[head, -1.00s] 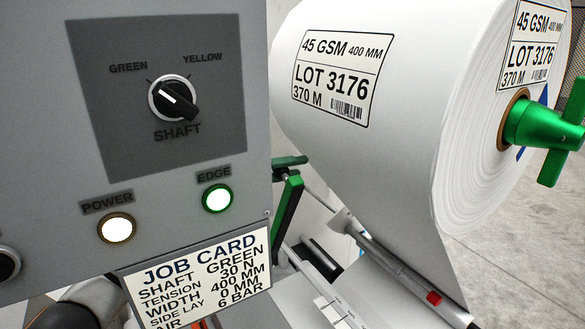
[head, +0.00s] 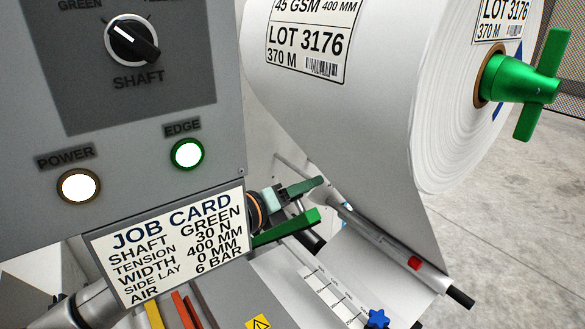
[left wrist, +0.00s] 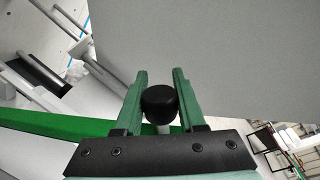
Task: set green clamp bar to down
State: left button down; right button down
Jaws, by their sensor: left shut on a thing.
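The green clamp bar (head: 287,229) shows beyond the job card in the head view. It lies low, near level, with its right end a little higher; its left end is hidden behind the card. In the left wrist view it is a bright green bar (left wrist: 60,124) behind the fingers. My left gripper (head: 303,187) is at the bar, its teal fingers pointing right. In the left wrist view, the fingers of my left gripper (left wrist: 160,76) sit on both sides of a black knob (left wrist: 160,104) and are shut on it. My right gripper is not in view.
The grey control panel (head: 200,100) and job card (head: 172,240) stand close on the left. A large white paper roll (head: 380,110) with a green shaft handle (head: 525,85) fills the upper right. A roller with a red mark (head: 414,263) runs below it. Open floor lies right.

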pick_arm(q)
jog(key=s+d+f+b, duration=0.1)
jog(key=s+d+f, duration=0.2)
jog(key=s+f, duration=0.1)
jog(key=shift+s+f, duration=0.25)
jog(key=shift+f, duration=0.3)
